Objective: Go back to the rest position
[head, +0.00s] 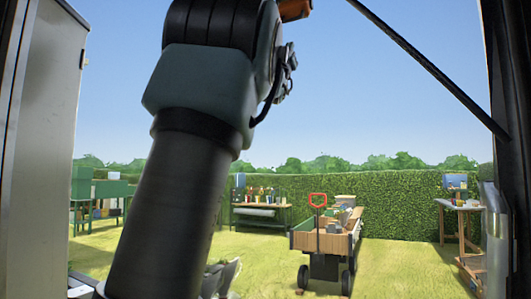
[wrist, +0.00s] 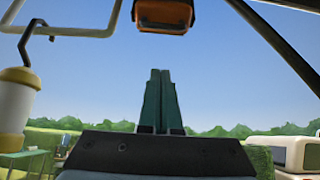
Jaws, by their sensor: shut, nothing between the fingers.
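My arm rises through the left middle of the head view and leaves the frame at the top, so my gripper is out of that view. In the wrist view my gripper (wrist: 161,74) points up against the blue sky. Its two green fingers are together, with nothing between them. It touches nothing that I can see.
An orange-and-black object (wrist: 163,17) hangs above the fingertips in the wrist view. A yellow-and-white canister (wrist: 22,88) hangs at left. In the head view, a wooden cart (head: 325,236) stands on grass before a hedge (head: 400,195), with a metal cabinet (head: 45,120) at left.

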